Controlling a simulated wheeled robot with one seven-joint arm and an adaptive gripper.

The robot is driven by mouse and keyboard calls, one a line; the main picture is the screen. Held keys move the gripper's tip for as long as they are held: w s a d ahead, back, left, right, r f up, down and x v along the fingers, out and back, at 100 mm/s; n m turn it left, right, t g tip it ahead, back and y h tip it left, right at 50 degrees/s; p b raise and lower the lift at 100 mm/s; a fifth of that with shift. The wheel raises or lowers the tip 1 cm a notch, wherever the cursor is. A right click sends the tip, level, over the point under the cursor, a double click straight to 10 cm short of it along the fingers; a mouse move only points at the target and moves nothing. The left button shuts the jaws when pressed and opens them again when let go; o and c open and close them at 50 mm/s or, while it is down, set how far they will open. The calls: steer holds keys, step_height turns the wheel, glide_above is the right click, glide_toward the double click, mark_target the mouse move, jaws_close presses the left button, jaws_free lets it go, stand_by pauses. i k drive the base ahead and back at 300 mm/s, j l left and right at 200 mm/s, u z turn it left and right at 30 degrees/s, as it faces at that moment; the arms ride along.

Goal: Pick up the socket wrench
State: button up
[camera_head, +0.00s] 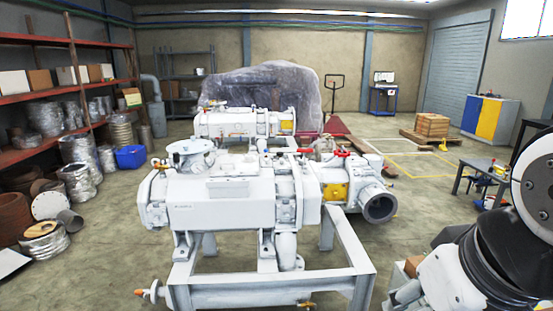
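I cannot make out a socket wrench anywhere in the camera_head view. A small dark table (474,168) at the right holds a few small items, including something red and yellow (498,169), too small to identify. Part of my own arm, white and black, fills the lower right corner. I do not see my gripper's fingertips.
A large white screw vacuum pump (235,203) on a white frame (270,291) fills the middle, close in front. Red shelves (40,41) with pipes and boxes line the left. Blue-yellow cabinets (489,119) stand at the back right. Yellow-marked floor (415,167) is largely open.

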mark_target(304, 150)
steer(key=i+j, duration=0.1)
steer(key=i, duration=0.35)
steer(key=i+j+z, duration=0.15)
steer(key=i, duration=0.3)
steer(key=i+j, duration=0.1)
steer(key=i, duration=0.35)
steer(key=i+j+z, duration=0.1)
steer(key=i, duration=0.35)
steer(key=i+j, duration=0.2)
steer(key=i, duration=0.25)
steer(key=i+j+z, duration=0.15)
steer(key=i, duration=0.3)
